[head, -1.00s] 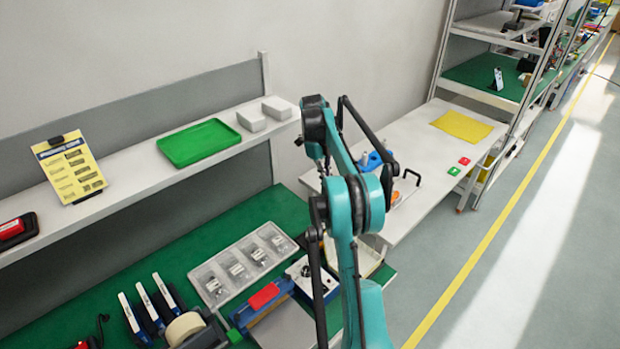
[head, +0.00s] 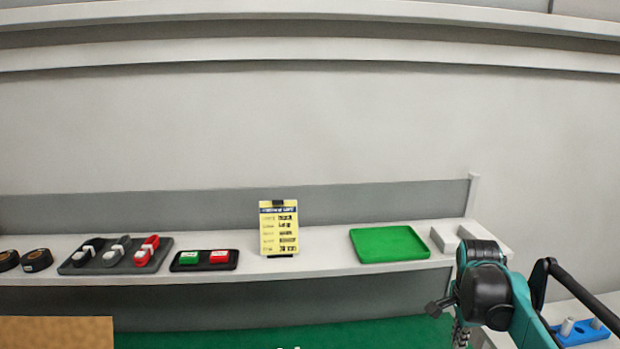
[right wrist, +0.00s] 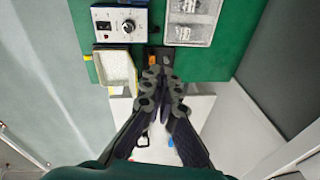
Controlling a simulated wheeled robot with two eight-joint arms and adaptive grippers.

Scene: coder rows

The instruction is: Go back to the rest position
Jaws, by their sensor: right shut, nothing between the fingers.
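My right gripper (right wrist: 160,72) is shut in the right wrist view, with nothing between its fingers. It hangs over the edge between the green mat (right wrist: 215,65) and a lower white surface (right wrist: 203,108). In the head view my right arm is at the lower right, with its dark joint in front of the shelf's right end. The fingertips are hard to make out there. My left gripper is in neither view.
A long shelf (head: 330,262) carries a yellow sign (head: 279,228), a green tray (head: 388,244) and white blocks (head: 445,238). A control box (right wrist: 121,24), a compartment tray (right wrist: 190,23) and a yellow-edged container (right wrist: 116,70) lie near the right gripper. A blue holder (head: 580,332) stands at lower right.

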